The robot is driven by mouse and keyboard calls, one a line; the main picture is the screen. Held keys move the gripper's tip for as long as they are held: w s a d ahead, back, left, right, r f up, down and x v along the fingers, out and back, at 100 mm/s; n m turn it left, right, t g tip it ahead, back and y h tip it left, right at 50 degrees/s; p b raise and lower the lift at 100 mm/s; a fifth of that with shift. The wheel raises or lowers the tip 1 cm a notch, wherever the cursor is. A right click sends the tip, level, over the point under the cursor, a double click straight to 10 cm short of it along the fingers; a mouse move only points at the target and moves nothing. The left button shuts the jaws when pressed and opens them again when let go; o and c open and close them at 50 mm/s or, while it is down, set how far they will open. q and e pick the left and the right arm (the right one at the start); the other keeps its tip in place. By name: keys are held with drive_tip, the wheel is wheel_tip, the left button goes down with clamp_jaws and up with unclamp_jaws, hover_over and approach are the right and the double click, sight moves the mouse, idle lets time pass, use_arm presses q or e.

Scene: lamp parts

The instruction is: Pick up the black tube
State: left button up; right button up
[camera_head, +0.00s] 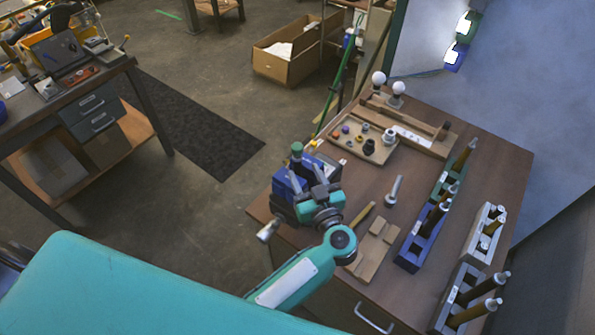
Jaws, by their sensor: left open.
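Several dark and brown tubes with grey ends stand tilted in the blue bin (411,258) and the green bin (439,190) on the right of the table. A tube in the blue bin (435,216) looks dark, but I cannot tell for sure which tube is the black one. My left gripper (307,172) is open over the table's left edge, well to the left of these bins. No tube shows between its fingers. My right gripper is not in view.
A wooden tray (349,157) holds small parts; two white bulbs stand behind it. A wooden fixture (371,261) and a grey-ended part (394,190) lie mid-table. Grey bins (479,238) with more tubes stand at the right edge. Some tabletop between is bare.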

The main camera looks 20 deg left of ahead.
sight(299, 166)
use_arm(q)
drive_tip(key=shift+w+a, duration=0.5)
drive_tip(key=shift+w, duration=0.05)
drive_tip(key=shift+w+a+r+p, duration=0.15)
drive_tip(key=shift+w+p, duration=0.05)
drive_tip(key=shift+p, duration=0.15)
drive_tip(key=p+x, duration=0.2)
drive_tip(key=x, duration=0.2)
drive_tip(key=shift+s+a, duration=0.1)
drive_tip(key=shift+a, duration=0.25)
drive_tip(key=shift+w+a, duration=0.15)
drive_tip(key=shift+w, duration=0.05)
drive_tip(key=shift+c, duration=0.7)
clamp_jaws()
